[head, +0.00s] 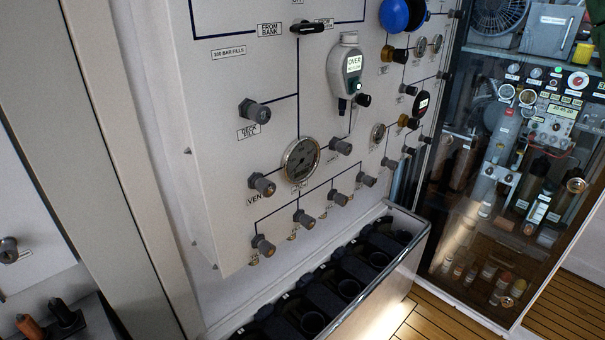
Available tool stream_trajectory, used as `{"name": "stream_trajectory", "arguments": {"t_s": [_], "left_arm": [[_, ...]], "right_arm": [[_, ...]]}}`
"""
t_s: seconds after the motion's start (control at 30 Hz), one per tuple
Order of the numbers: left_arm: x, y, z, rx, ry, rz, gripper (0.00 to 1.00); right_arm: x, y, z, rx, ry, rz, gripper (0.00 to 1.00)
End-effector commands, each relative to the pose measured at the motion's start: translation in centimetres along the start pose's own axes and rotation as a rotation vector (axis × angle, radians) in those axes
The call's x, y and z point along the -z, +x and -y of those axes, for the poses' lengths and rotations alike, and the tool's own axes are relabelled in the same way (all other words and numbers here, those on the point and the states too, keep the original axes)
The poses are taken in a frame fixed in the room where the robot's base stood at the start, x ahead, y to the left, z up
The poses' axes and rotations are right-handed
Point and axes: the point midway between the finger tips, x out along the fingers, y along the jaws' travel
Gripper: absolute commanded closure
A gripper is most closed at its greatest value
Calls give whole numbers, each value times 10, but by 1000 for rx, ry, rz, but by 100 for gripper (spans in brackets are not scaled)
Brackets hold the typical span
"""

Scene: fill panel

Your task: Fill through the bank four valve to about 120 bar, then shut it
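A pale fill panel (228,140) stands in the middle of the head view. A diagonal row of grey valve knobs runs along its lower part: a lower-left knob (263,245), a second knob (304,218), a third knob (338,197) and an upper-right knob (367,180). Their small labels are too small to read, so I cannot tell which is bank four. A round dial gauge (300,161) sits above the row; its needle reading is not legible. A grey digital gauge (345,72) shows "OVER" on its lit screen. Neither gripper is in view.
A vent knob (262,184), a deck fill knob (254,111) and a black lever (308,27) marked "from bank" are also on the panel. A rack of dark cylinder wells (372,308) stands below. A glass-fronted cabinet (478,238) is at right.

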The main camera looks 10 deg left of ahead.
Motion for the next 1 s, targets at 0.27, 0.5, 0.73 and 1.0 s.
{"name": "stream_trajectory", "arguments": {"t_s": [0.27, 0.5, 0.73, 1.0], "left_arm": [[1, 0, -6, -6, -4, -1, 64], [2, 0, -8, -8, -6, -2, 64], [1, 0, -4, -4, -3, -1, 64], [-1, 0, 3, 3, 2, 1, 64]], "right_arm": [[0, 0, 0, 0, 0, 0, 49], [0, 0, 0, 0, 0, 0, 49], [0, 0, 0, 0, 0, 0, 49], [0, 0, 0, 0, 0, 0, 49]]}}
